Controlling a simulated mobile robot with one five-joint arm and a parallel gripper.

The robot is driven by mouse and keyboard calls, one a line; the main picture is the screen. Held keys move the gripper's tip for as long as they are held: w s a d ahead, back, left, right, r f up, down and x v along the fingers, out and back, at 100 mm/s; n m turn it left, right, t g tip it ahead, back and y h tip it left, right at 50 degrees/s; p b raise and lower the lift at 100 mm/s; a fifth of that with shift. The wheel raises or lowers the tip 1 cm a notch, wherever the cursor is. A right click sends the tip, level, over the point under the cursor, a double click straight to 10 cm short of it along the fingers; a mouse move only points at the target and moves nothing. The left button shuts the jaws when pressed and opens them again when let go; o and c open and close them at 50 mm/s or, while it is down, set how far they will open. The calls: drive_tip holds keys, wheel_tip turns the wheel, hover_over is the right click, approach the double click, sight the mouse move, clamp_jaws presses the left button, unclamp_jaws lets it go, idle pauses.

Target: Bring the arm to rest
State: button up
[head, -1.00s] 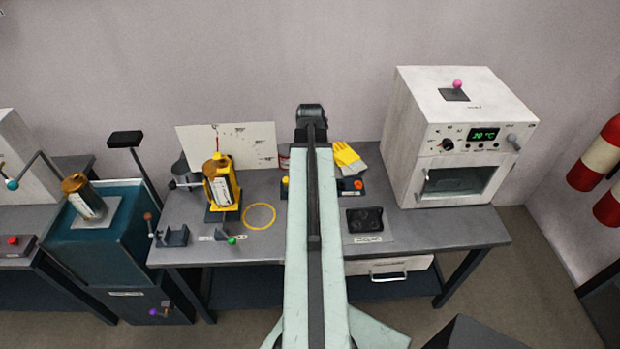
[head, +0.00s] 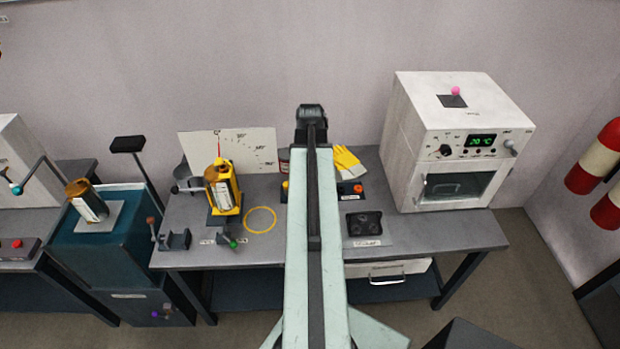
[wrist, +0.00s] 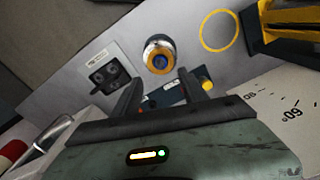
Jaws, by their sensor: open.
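My gripper (wrist: 159,78) is open in the wrist view, its two dark fingers apart with nothing between them. Beyond the fingertips is a round amber-rimmed thing with a blue centre (wrist: 160,55), seen from above and apart from the fingers. In the head view my arm reaches straight forward over the bench, and its dark far end stands before the wall. The gripper's fingers do not show there. The arm hides the middle of the bench.
The grey bench (head: 275,254) carries a yellow stand (head: 222,187) with an amber container, a white dial board (head: 250,148), a black holed block (head: 364,225), yellow gloves (head: 347,160) and a white oven (head: 453,140). A teal cabinet (head: 108,248) stands left. The yellow ring (head: 260,220) is empty.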

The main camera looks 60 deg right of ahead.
idle(0.3)
drive_tip(key=w+a+f+n+b, duration=0.2)
drive_tip(key=w+a+n, duration=0.1)
drive_tip(key=w+a, duration=0.8)
drive_tip(key=w+a+f+n+b, duration=0.2)
drive_tip(key=w+a+n, duration=0.2)
drive_tip(key=w+a, duration=0.7)
drive_tip(key=a+f+n+b, duration=0.1)
drive_tip(key=a+n, duration=0.6)
drive_tip(key=a, duration=1.8)
drive_tip(key=shift+a+f+n+b, duration=0.25)
drive_tip(key=shift+a+n+b, duration=0.05)
drive_tip(key=shift+a, duration=0.1)
